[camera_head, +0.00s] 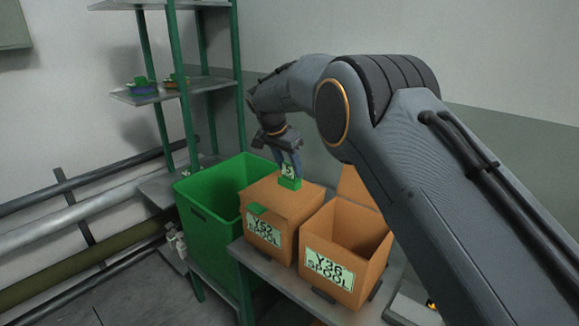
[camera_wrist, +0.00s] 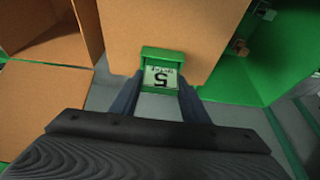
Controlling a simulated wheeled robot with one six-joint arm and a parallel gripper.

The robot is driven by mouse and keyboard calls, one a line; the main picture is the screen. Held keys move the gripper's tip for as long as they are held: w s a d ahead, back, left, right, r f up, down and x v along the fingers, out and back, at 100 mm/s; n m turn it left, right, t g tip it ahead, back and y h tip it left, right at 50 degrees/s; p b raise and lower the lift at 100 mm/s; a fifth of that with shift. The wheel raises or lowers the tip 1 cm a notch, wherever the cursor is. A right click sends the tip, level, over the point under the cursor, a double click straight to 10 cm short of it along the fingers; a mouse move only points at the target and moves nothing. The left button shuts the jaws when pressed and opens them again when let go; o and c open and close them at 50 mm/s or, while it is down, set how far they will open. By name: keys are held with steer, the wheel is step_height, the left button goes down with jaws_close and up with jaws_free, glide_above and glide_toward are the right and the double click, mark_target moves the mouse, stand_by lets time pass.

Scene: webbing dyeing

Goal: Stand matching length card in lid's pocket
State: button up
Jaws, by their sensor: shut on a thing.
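The card looks upright. I cannot tell how deep it sits in the green piece, or whether it rests on the bottom.
An open box labelled Y36 SPOOL (camera_head: 329,275) stands right of the closed box on a grey table. A tall green bin (camera_head: 205,215) is close on the left. A green rack shelf (camera_head: 155,94) behind holds small items. My arm covers the right side.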

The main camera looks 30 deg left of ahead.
steer(key=o, duration=1.1)
